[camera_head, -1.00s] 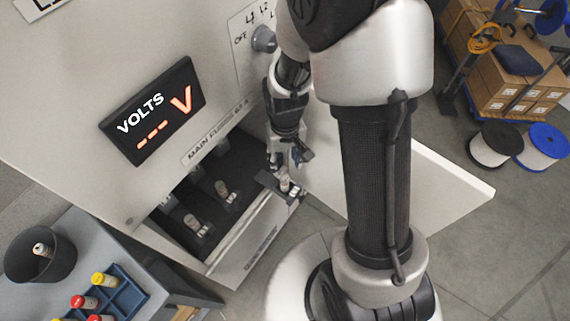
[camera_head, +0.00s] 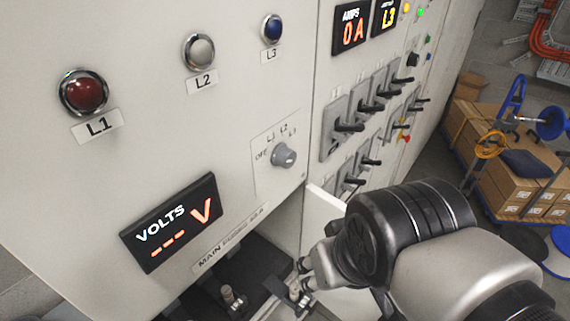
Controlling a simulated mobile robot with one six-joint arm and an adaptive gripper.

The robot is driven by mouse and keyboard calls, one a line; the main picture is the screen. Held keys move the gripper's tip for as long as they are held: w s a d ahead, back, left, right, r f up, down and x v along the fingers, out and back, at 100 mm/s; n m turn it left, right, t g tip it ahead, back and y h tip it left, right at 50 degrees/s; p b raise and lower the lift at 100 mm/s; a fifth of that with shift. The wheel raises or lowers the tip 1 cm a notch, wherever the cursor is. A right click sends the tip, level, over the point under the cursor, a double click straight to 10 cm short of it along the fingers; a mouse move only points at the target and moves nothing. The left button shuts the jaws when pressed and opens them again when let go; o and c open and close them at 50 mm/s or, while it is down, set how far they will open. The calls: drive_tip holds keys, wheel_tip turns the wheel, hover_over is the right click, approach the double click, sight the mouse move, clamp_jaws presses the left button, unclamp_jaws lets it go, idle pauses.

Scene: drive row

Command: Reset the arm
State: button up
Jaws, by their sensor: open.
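My arm (camera_head: 415,235) reaches in from the lower right of the head view. My gripper (camera_head: 306,283) is at the bottom middle, in front of the open main fuse compartment, close to the right-hand fuse holder (camera_head: 295,297). The fingers are small and partly hidden by my wrist. A fuse (camera_head: 228,292) stands in the holder left of it. I cannot tell whether the fingers touch the right-hand holder.
The grey cabinet carries a volts display (camera_head: 172,222), a rotary selector (camera_head: 284,155), lamps L1 (camera_head: 83,92), L2 (camera_head: 199,51) and L3 (camera_head: 272,28), and several breaker levers (camera_head: 350,126). The open compartment door (camera_head: 325,207) is beside my wrist. Boxes (camera_head: 520,180) stand at right.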

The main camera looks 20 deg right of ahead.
drive_tip(key=shift+s+r, duration=0.15)
drive_tip(key=shift+s, duration=0.15)
wheel_tip(320, 180, down, 4)
drive_tip(key=b, duration=0.4)
drive_tip(key=shift+c, duration=0.4)
idle(0.5)
